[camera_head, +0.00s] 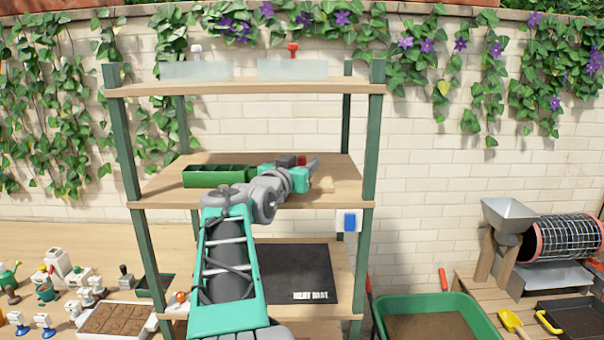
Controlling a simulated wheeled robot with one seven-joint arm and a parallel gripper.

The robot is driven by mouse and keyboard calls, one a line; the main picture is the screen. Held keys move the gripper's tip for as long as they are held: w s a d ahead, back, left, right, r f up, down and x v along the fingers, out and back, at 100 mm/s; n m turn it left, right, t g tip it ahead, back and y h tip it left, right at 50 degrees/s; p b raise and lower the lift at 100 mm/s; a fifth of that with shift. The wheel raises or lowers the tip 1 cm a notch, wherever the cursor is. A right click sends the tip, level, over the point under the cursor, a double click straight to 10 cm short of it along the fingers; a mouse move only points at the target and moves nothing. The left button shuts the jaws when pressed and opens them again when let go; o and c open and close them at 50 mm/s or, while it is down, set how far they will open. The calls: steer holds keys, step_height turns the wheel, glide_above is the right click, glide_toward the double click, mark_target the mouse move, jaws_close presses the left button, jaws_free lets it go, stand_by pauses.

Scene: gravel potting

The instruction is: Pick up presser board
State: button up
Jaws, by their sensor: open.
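My arm reaches up over the middle shelf (160,186) of a green-posted rack. My gripper (314,165) is over the right part of that shelf, with its grey fingers pointing away to the right. It is open, though the gap between the fingers is hard to make out. A small dark block (286,160) with a red part (301,160) shows just behind my gripper, partly hidden by it. It may be the presser board, but I cannot tell. I cannot tell whether the fingers touch it. A green cell tray (215,177) stands to the left.
Two translucent covers (197,70) stand on the top shelf (240,87). A black heat mat (305,265) lies on the bottom shelf. The rack's right front post (371,150) is close to my gripper. A green tub (470,305) of soil stands low right.

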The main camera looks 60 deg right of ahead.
jaws_close()
stand_by(0.5)
steer(key=shift+r, duration=0.1)
